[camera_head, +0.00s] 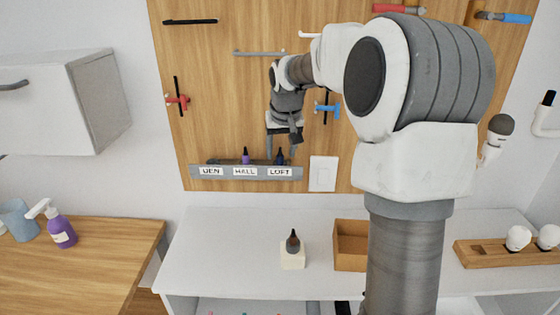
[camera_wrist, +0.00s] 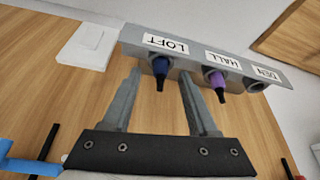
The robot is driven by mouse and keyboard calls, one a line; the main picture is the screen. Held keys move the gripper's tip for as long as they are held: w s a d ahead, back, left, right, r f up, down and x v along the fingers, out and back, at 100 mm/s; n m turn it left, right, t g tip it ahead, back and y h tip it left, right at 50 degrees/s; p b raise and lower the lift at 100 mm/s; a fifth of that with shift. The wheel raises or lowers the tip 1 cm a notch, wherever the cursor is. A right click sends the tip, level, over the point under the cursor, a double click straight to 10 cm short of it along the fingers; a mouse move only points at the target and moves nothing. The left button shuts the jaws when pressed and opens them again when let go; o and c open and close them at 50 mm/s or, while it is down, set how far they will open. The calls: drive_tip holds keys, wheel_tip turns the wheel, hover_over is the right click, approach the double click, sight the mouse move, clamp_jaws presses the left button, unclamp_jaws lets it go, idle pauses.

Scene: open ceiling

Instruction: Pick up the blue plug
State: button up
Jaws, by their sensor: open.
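The blue plug (camera_head: 280,157) sits in the grey holder (camera_head: 245,172) on the wooden wall board, at the position labelled LOFT. It also shows in the wrist view as a dark blue plug (camera_wrist: 158,68) with its tapered black end toward me. My gripper (camera_head: 281,148) is in front of the board at the LOFT end. In the wrist view my gripper (camera_wrist: 160,76) is open, with one fingertip on each side of the blue plug and visible gaps between. I cannot tell whether the fingertips reach its depth.
A purple plug (camera_wrist: 217,80) sits beside it at HALL; the DEN hole (camera_wrist: 257,87) looks empty. A white switch plate (camera_head: 323,173) is right of the holder. Tools hang above. Below, a white block (camera_head: 292,256) holds a dark tapered item beside a wooden box (camera_head: 350,248).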

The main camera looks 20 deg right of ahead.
sight(280, 156)
drive_tip(key=shift+x, duration=0.8)
clamp_jaws()
drive_tip(key=shift+r, duration=0.1)
wheel_tip(280, 156, up, 4)
drive_tip(key=shift+a+r, duration=0.1)
drive_tip(key=shift+r, duration=0.1)
drive_tip(key=s+d+r, duration=0.6)
drive_tip(key=s+d, duration=0.1)
drive_tip(key=d, duration=0.2)
drive_tip(key=shift+s+r, duration=0.2)
drive_tip(key=shift+r, duration=0.05)
drive_tip(key=shift+d, duration=0.1)
